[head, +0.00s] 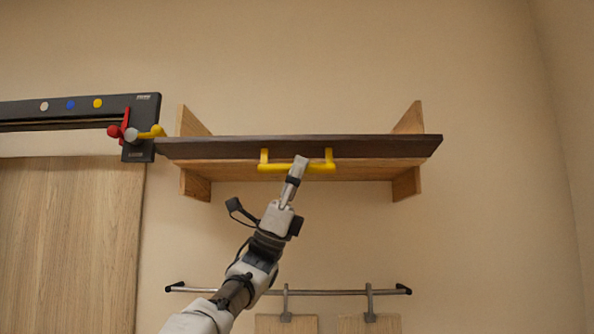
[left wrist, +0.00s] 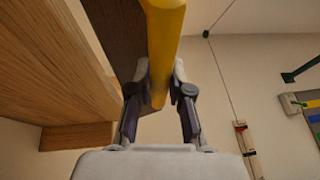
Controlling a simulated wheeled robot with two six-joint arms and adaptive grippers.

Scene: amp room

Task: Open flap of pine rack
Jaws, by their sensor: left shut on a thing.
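The pine rack (head: 196,183) is fixed high on the wall. Its dark brown flap (head: 385,146) runs along the front, seen as a narrow band, with pine boards showing above and below it. A yellow bar handle (head: 272,168) sits on the flap. My left gripper (head: 299,166) reaches up from below and is at the middle of the handle. In the left wrist view, its two fingers (left wrist: 160,80) are shut on the yellow handle (left wrist: 165,35), with the dark flap (left wrist: 118,35) beside it and the pine board (left wrist: 45,70) at left. My right gripper is not in view.
A black rail (head: 60,108) with coloured dots and red and yellow knobs (head: 115,131) ends close to the flap's left end. A wooden panel (head: 70,240) hangs below it. A metal bar (head: 330,292) with hooks and boards lies lower. Wall right of the rack is clear.

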